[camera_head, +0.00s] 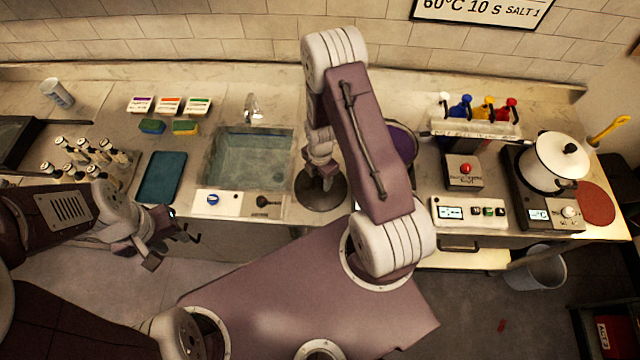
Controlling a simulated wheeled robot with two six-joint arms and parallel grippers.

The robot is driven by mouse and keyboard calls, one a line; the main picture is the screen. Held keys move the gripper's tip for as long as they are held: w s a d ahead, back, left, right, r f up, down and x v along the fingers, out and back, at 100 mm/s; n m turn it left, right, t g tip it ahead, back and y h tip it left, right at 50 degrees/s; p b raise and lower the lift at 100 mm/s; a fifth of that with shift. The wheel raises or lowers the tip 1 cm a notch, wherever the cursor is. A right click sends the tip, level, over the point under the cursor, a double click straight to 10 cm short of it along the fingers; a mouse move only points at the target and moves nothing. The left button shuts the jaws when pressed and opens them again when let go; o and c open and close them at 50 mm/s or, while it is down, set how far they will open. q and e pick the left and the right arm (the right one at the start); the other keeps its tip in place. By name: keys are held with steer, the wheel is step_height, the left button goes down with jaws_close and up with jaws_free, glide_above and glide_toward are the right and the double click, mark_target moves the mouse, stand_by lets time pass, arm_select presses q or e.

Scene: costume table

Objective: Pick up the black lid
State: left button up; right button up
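A dark round disc, which looks like the black lid (322,198), lies on the counter just right of the sink. My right gripper (321,182) points down over the disc, with its fingertips at or close to the disc's middle. The fingers are small and dark against it, so I cannot tell whether they are shut or gripping. My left gripper (173,250) hangs in front of the counter's near edge, its two fingers apart and nothing between them.
A purple-filled round vessel (404,142) is partly hidden behind my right arm. The sink (250,160) is left of the disc. A white pot (553,164) stands on a hotplate at the right. A teal pad (161,177) and several vials are at the left.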

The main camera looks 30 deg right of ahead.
steer(key=shift+s+d+r, duration=0.1)
steer(key=shift+s, duration=0.1)
jaws_close()
stand_by(1.0)
